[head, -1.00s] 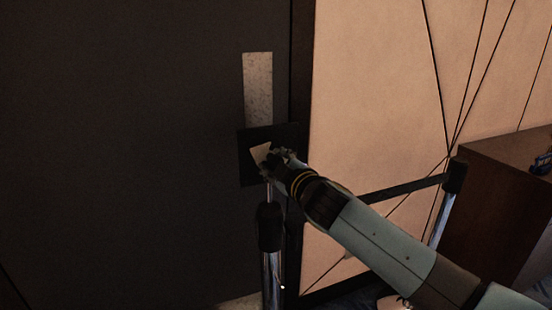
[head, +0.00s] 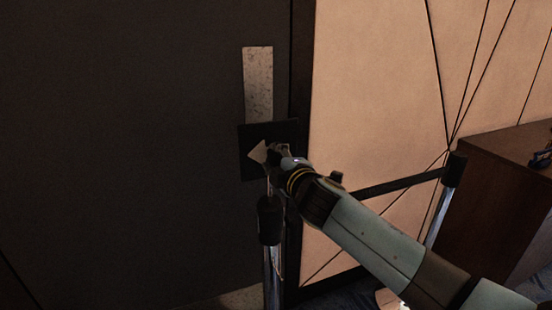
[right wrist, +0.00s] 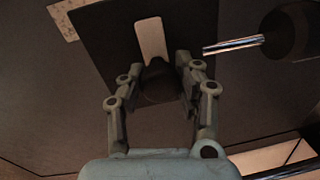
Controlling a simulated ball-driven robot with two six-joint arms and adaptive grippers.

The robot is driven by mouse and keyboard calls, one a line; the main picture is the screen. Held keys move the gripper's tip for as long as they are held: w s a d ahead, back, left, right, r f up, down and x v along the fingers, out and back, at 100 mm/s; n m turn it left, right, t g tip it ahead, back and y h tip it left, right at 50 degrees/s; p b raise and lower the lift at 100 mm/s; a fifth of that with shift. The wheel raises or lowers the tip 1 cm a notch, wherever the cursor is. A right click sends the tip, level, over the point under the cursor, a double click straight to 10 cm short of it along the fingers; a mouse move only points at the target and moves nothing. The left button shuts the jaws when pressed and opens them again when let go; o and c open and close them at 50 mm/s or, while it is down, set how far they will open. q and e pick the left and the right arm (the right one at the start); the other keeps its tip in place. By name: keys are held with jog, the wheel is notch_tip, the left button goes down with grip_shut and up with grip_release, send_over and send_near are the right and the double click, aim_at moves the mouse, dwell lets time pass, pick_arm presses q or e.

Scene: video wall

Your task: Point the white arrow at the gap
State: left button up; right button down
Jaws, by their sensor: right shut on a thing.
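A black square plate (head: 250,171) is on the dark wall, below a pale speckled strip. The white arrow (head: 258,152) shows on the plate as a pale triangle with its tip to the left. In the right wrist view a pale bar of the arrow (right wrist: 151,38) runs up from a dark knob (right wrist: 158,82). My right gripper (head: 276,151) is at the plate, just right of the arrow head. In the right wrist view its fingers (right wrist: 158,70) are shut on the knob, one on each side. I cannot make out a clear gap. My left gripper is not in view.
The speckled strip (head: 258,82) is above the plate. A chrome post with a black top (head: 270,222) stands close below my right gripper. A black belt (head: 398,185) runs to a second post (head: 443,205). A brown cabinet (head: 500,205) stands at the right.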

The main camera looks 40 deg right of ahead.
jog(key=shift+f, duration=0.15)
jog(key=c, duration=0.9)
grip_release()
jog(key=v, duration=1.2)
